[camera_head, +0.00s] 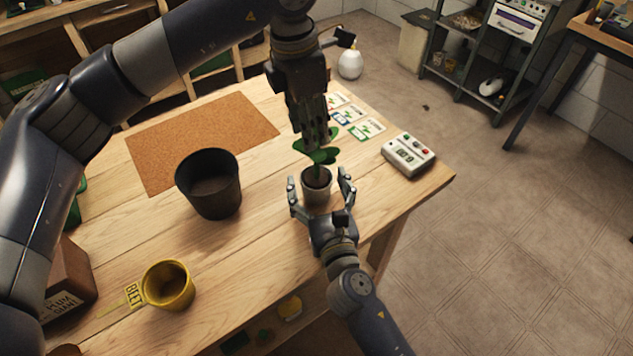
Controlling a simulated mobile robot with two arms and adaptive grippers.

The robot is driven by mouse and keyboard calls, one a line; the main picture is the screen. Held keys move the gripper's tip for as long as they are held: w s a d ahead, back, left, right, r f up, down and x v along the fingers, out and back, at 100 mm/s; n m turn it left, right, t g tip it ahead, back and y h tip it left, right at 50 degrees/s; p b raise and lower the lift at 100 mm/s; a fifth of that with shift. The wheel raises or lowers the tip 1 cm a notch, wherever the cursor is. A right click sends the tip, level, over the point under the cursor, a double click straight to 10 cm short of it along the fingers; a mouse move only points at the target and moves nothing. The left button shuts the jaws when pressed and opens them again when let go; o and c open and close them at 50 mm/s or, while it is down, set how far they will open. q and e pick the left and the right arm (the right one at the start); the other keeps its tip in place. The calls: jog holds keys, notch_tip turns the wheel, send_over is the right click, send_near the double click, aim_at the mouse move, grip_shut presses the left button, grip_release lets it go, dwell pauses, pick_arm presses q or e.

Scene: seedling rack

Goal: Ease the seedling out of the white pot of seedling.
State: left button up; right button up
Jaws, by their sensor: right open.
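The green seedling (318,156) rises out of the soil. My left gripper (316,142) points down from above at the seedling's top leaves. Its fingers overlap the leaves, and I cannot tell whether they are shut on them. My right gripper (320,189) is open, with one finger on each side of the white pot. I cannot tell whether the fingers touch it.
A large black pot (209,188) stands left of the white pot. A brown mat (200,140) lies behind it. A yellow pot (168,286) with a BEET tag is at front left. A white device (408,155) and seed cards (366,130) lie to the right.

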aim_at(317, 160)
jog(key=shift+w+a, duration=0.15)
jog(key=shift+w, duration=0.5)
jog(key=c, duration=1.6)
pick_arm(q)
jog(key=m, duration=0.1)
jog(key=r+m, duration=0.1)
jog(key=m, duration=0.1)
jog(key=shift+w+d, duration=0.1)
jog(key=shift+d, duration=0.3)
jog(key=f+m, duration=0.1)
jog(key=f, duration=0.2)
jog(key=f+m, duration=0.1)
jog(key=f, duration=0.3)
jog(key=f+m+y, duration=0.1)
jog(key=f+m, duration=0.1)
jog(key=f, duration=0.2)
jog(key=shift+w+d+g, duration=0.2)
jog(key=shift+g, duration=0.1)
grip_shut()
jog(key=shift+r, duration=0.2)
